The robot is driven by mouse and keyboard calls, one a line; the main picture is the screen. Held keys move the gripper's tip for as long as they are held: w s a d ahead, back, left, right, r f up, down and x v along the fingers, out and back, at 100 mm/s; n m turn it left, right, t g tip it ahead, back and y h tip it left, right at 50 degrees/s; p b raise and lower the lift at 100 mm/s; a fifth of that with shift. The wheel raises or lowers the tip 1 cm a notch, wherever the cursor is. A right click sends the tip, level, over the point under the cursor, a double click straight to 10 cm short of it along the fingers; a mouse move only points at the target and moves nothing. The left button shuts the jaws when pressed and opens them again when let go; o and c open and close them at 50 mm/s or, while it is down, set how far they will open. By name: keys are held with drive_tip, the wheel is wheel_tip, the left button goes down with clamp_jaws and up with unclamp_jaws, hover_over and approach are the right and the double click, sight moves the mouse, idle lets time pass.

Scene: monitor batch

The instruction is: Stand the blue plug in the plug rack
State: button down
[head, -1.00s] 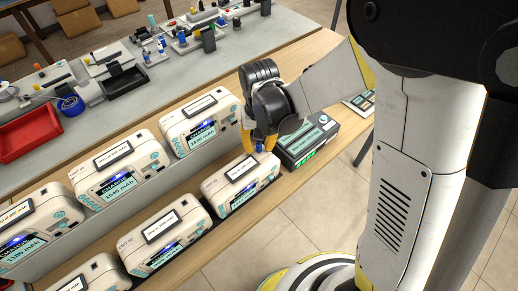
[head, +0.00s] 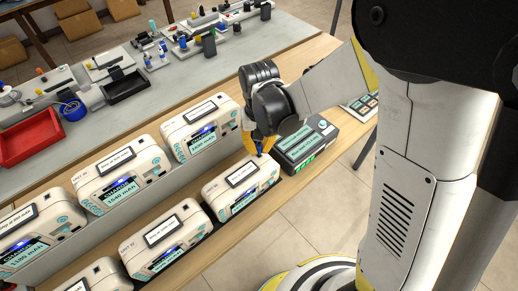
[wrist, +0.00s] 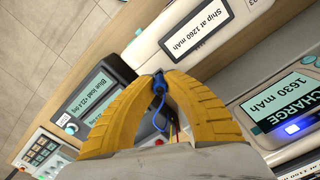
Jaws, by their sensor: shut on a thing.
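My gripper (wrist: 160,80) has its two yellow fingers shut on the blue plug (wrist: 159,86) in the wrist view; a blue lead loops down from it. In the head view my gripper (head: 257,148) is between the front-row white monitor at the right end and a dark grey load box (head: 305,146). That white monitor (head: 240,186) carries a "Ship at 1260 mAh" label in the wrist view. The plug is small and partly covered by the fingers. I cannot tell which of the small stands on the back bench is the plug rack.
A red tray (head: 30,140), a black tray (head: 125,86) and small stands with coloured parts are on the grey bench (head: 180,85). A small panel (head: 362,103) lies beyond the load box.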

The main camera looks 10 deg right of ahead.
sight(259, 145)
drive_tip(key=shift+r+p, duration=1.05)
drive_tip(key=shift+r, duration=0.65)
drive_tip(key=shift+w, duration=0.15)
drive_tip(key=w+d+f+b, duration=0.1)
drive_tip(key=w+d, duration=0.3)
drive_tip(key=w, duration=0.4)
drive_tip(key=w+d+f+b, duration=0.1)
drive_tip(key=w+d, duration=0.4)
drive_tip(key=w, duration=0.4)
drive_tip(key=w+d+f+b, duration=0.1)
drive_tip(key=w+d, duration=0.4)
drive_tip(key=w, duration=0.3)
drive_tip(key=shift+w, duration=0.3)
drive_tip(key=shift+f, duration=0.55)
drive_tip(key=shift+f+b, duration=1.1)
drive_tip(key=shift+f, duration=0.25)
drive_tip(key=c, duration=1.4)
unclamp_jaws()
drive_tip(key=shift+c, duration=0.2)
